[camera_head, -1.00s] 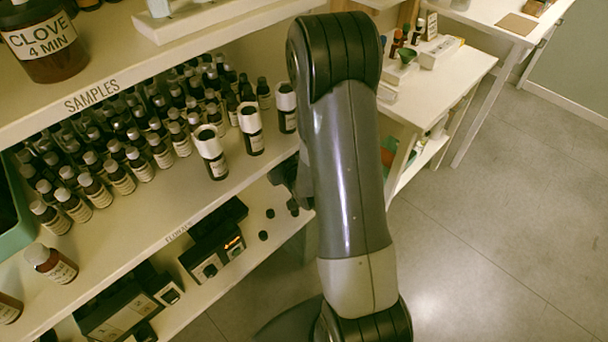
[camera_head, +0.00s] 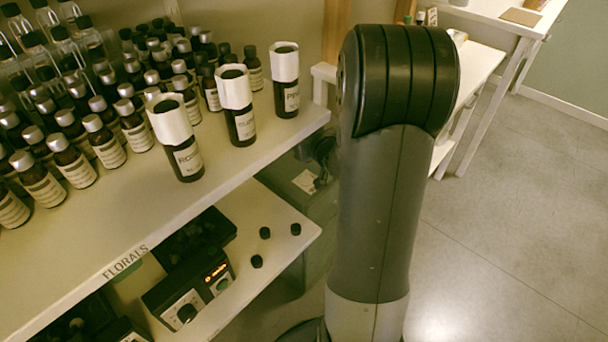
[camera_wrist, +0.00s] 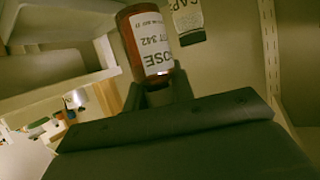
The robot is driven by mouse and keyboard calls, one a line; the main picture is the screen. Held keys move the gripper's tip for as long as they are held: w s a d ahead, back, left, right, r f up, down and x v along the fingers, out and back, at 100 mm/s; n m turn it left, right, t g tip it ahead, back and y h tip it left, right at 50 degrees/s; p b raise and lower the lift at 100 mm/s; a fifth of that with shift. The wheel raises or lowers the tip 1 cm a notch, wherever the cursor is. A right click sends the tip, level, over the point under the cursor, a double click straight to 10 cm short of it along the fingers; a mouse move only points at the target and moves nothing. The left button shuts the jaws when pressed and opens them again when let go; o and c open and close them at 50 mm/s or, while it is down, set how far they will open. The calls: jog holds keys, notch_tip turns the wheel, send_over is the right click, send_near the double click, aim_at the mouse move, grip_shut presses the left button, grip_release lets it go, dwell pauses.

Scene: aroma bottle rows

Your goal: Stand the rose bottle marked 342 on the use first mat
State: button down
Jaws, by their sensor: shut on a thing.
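A brown bottle (camera_wrist: 147,50) with a white label reading "ROSE" and 342 shows upside down in the wrist view. My gripper (camera_wrist: 158,92) is shut on it at its lower end in that picture. In the head view, my upper arm hides most of the gripper, and the held bottle cannot be made out. A flat brown square (camera_head: 521,17) lies on the far table at top right. I cannot read any lettering on it, so I cannot tell whether it is the use first mat.
Many small bottles (camera_head: 75,160) crowd the shelf on the left. Three dark bottles with white collars (camera_head: 187,155) stand near its edge. Black devices (camera_head: 190,300) and loose dark caps (camera_head: 257,261) lie on the shelf below. Open floor (camera_head: 510,230) spreads on the right.

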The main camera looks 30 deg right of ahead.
notch_tip(320, 180, down, 8)
jog(key=shift+f+b, duration=0.15)
jog(key=shift+b, duration=1)
jog(key=shift+f, duration=0.1)
jog(key=c, duration=1.2)
grip_release()
jog(key=shift+r, duration=0.2)
jog(key=p+v, duration=0.2)
jog(key=v, duration=1)
